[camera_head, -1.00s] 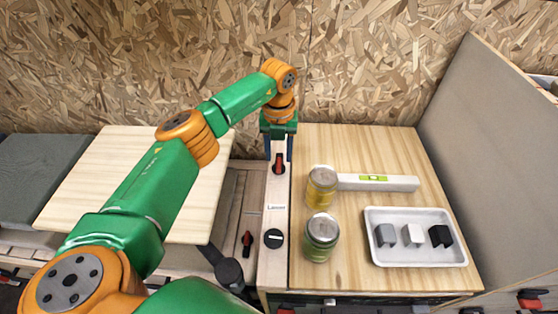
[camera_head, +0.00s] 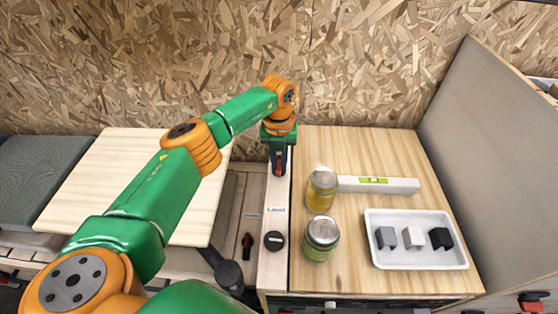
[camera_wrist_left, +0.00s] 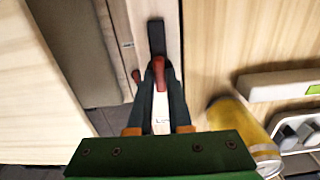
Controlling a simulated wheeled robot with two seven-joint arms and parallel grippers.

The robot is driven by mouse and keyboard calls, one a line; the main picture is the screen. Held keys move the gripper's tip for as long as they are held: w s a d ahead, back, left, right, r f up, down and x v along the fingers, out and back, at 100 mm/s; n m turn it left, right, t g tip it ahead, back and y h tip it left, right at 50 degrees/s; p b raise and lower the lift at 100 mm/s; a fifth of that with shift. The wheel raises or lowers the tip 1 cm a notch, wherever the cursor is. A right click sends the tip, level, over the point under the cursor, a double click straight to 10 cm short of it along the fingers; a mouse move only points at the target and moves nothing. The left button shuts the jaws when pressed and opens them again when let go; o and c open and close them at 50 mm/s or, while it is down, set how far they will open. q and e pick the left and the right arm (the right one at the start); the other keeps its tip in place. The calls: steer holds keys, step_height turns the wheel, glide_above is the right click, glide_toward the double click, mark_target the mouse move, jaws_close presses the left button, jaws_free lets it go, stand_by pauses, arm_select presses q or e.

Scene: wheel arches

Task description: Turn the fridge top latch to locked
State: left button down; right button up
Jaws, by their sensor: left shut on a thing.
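The latch (camera_wrist_left: 160,74) has a red handle over a dark plate (camera_wrist_left: 156,38) and sits on a narrow pale strip (camera_head: 273,225) at the left edge of the wooden worktop. My left gripper (camera_head: 279,172) reaches down at the strip's far end. Its two dark fingers, also in the left wrist view (camera_wrist_left: 159,72), are shut on the red handle, one finger on each side. In the head view the fingers mostly hide the latch. The lettering on the strip is too small to read surely. My right gripper is not in view.
A black round knob (camera_head: 274,240) is on the strip's near end, and another red handle (camera_head: 247,243) is left of it. Two jars (camera_head: 321,190) (camera_head: 321,238), a spirit level (camera_head: 398,186) and a white tray (camera_head: 415,265) with blocks stand right. A chipboard wall (camera_head: 380,60) rises behind.

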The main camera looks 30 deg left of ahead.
arm_select(q)
steer(key=m, duration=0.8)
steer(key=shift+m, duration=0.4)
steer(key=m, duration=0.4)
steer(key=shift+b, duration=0.3)
steer(key=shift+m, duration=2.3)
steer(key=c, duration=0.8)
jaws_free()
steer(key=shift+c, duration=0.2)
